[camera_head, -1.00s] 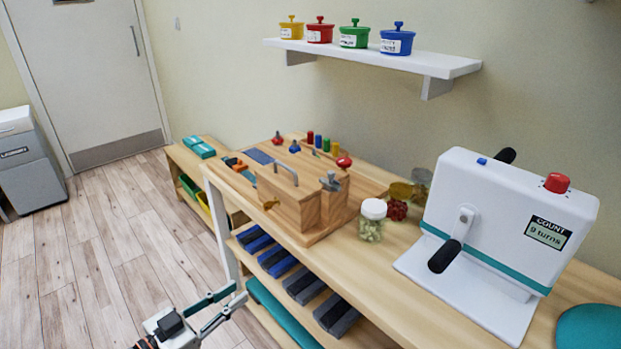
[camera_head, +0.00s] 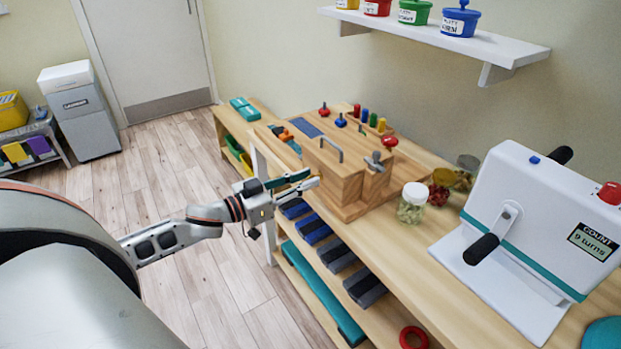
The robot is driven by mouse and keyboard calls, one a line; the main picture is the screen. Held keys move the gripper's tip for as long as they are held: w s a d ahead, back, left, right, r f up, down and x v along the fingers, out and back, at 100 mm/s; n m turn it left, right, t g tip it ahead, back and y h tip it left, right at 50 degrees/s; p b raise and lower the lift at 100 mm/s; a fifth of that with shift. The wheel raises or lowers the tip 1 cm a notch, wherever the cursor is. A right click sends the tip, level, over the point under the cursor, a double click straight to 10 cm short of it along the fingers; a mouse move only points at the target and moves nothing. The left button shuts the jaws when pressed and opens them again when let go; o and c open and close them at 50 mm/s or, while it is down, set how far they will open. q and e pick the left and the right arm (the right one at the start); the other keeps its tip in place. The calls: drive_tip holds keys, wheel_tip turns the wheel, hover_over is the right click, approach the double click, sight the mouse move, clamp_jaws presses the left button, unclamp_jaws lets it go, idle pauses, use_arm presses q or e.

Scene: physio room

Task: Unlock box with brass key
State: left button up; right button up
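The wooden box (camera_head: 335,172) stands on a wooden base on the bench, with a grey handle on top and a grey metal knob or latch (camera_head: 374,161) at its right end. My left gripper (camera_head: 313,177) is at the box's front left side, its fingers pointing right toward the front face. The fingertips look apart, with nothing visible between them. I cannot tell whether they touch the box. No brass key can be made out now; the lower front of the box is partly behind the gripper. My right gripper is out of view.
A jar with a white lid (camera_head: 412,203) and a white crank machine (camera_head: 540,225) stand to the right of the box. Colored pegs (camera_head: 372,119) stand behind it. Blue and grey blocks (camera_head: 338,254) lie on the shelf below. A wall shelf (camera_head: 440,40) holds colored pots.

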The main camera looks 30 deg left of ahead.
use_arm(q)
drive_tip(key=shift+x, duration=0.8)
clamp_jaws()
